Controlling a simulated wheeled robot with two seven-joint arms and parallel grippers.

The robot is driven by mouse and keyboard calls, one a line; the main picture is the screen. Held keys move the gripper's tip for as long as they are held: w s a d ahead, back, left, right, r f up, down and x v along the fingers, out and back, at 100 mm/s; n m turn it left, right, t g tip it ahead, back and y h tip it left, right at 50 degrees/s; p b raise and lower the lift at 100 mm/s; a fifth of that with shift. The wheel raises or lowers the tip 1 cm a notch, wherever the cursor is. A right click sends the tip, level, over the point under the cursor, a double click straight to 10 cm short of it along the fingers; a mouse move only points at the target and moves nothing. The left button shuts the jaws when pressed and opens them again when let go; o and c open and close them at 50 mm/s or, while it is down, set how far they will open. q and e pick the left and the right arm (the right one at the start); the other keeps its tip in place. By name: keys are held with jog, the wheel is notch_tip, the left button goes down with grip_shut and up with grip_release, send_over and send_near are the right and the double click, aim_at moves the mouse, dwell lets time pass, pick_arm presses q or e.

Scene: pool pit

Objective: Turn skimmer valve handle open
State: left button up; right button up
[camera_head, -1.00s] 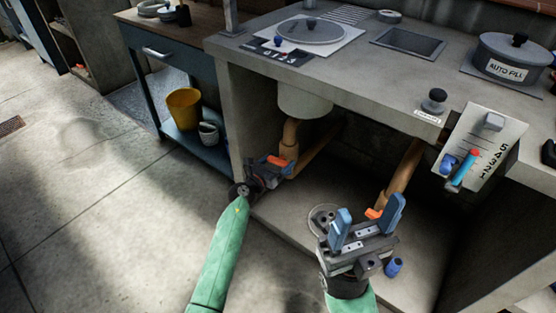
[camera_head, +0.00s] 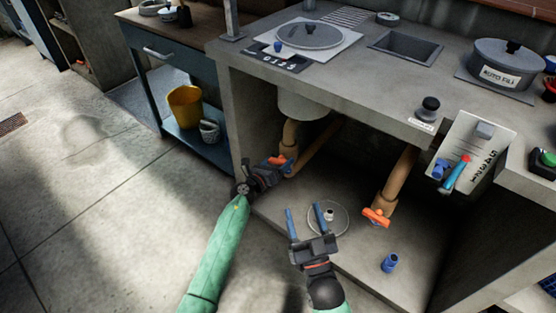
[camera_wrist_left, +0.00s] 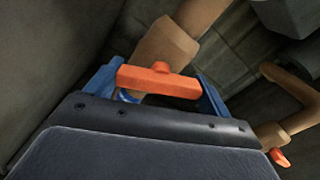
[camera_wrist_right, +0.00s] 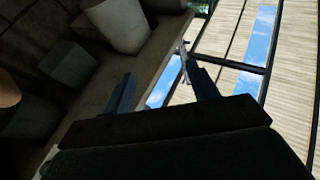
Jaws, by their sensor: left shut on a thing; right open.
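An orange valve handle (camera_wrist_left: 158,80) sits on a tan pipe under the counter. In the left wrist view it spans between my left gripper's blue fingers, which are shut on it. In the head view my left gripper (camera_head: 278,166) partly hides this handle at the foot of the left pipe (camera_head: 290,134). A second orange handle (camera_head: 376,217) is on the right pipe (camera_head: 398,180); it also shows in the left wrist view (camera_wrist_left: 279,157). My right gripper (camera_head: 306,222) is open and empty, in front of a round floor disc. Which handle is the skimmer's, I cannot tell.
A small blue cup-like piece (camera_head: 390,262) stands on the lower slab. A cart with a yellow bucket (camera_head: 184,106) stands at the left.

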pick_arm(q)
jog(key=shift+r+n+p, duration=0.1)
jog(key=shift+n+p, duration=0.4)
jog(key=shift+p, duration=0.1)
jog(key=shift+n+p, duration=0.4)
jog(key=shift+n, duration=0.2)
pick_arm(e)
jog(key=s+f+g+h, duration=0.1)
jog(key=f+g, duration=0.3)
jog(key=f, duration=0.9)
jog(key=s+f+g+h, duration=0.1)
jog(key=s+f+g, duration=0.3)
jog(key=f, duration=0.9)
jog(key=shift+a+g, duration=0.2)
jog(key=shift+g, duration=0.5)
pick_arm(q)
jog(key=o, duration=0.9)
jog(key=shift+a, duration=0.1)
pick_arm(e)
jog(key=shift+r, duration=0.1)
